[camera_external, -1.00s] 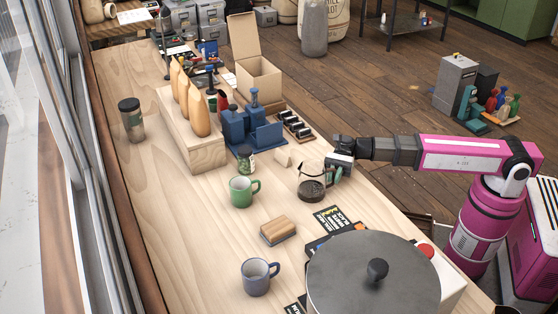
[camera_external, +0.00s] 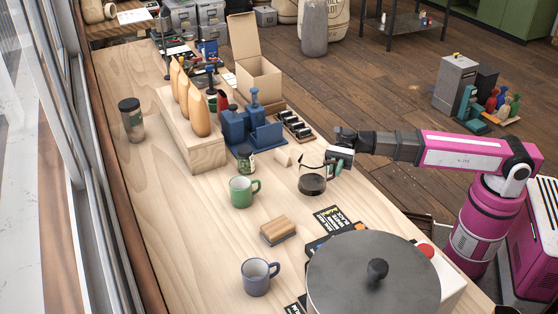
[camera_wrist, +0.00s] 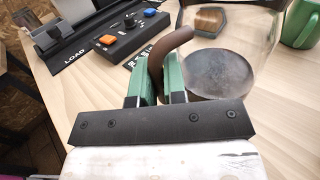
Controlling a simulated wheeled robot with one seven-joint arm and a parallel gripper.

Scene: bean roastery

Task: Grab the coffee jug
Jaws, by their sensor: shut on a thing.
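The coffee jug (camera_external: 312,184) is a clear glass jug with a dark lower part, upright near the right edge of the wooden table. It seems to be slightly above the tabletop. In the wrist view its round dark bottom (camera_wrist: 220,73) shows through the glass, and its curved brown handle (camera_wrist: 172,46) runs between my fingers. My gripper (camera_external: 336,166) reaches in from the right, at the jug's handle side. In the wrist view my gripper's green fingers (camera_wrist: 160,78) are shut on the handle, one on each side.
A green mug (camera_external: 241,192) and a wooden block (camera_external: 279,230) stand left of the jug. A large lidded pot (camera_external: 345,275) and a blue mug (camera_external: 256,278) are nearer. A blue stand (camera_external: 248,128) and wooden riser (camera_external: 185,140) are farther back.

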